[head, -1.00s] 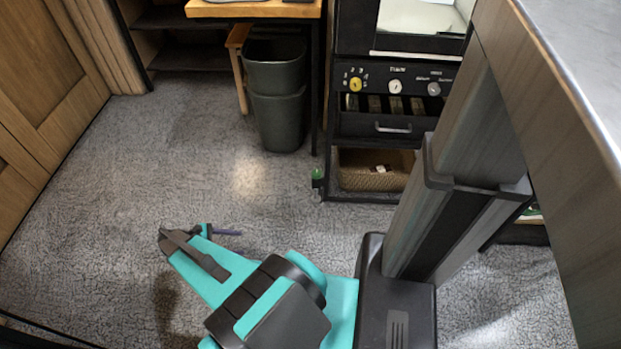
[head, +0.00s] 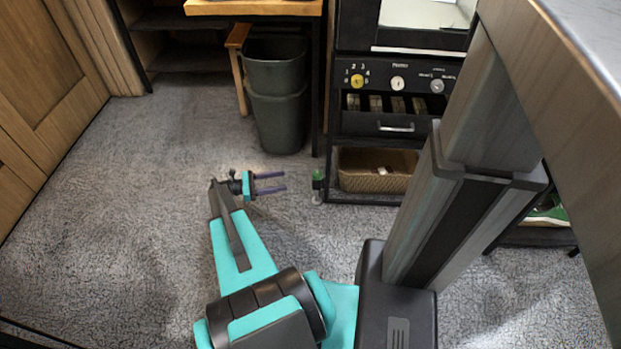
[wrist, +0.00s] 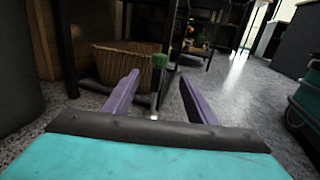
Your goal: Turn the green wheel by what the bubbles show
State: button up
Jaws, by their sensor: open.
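The green wheel (head: 318,177) is small and stands low at the black cart's front left corner, above a pale base near the floor. In the wrist view the green wheel (wrist: 160,61) sits on a thin stem, straight ahead between my fingertips. My gripper (head: 284,180) is open and empty, pointing right at the wheel with a short gap left. Its two purple fingers also show in the wrist view (wrist: 160,78), spread to either side of the stem. I cannot make out any bubbles in these views.
The black cart (head: 385,126) has a panel with knobs above and a wicker basket (head: 377,170) on its bottom shelf, close behind the wheel. Dark bins (head: 276,110) stand behind my gripper. The grey carpet (head: 120,190) to the left is clear.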

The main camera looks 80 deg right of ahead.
aim_at(317, 176)
jog(key=shift+s, duration=0.15)
jog(key=b+x, duration=0.3)
jog(key=x, duration=1)
jog(key=shift+s, duration=0.25)
jog(key=shift+d+r, duration=0.1)
jog(key=c, duration=1.1)
jog(key=shift+o, duration=0.2)
jog(key=shift+n+h, duration=0.3)
jog(key=shift+h, duration=0.1)
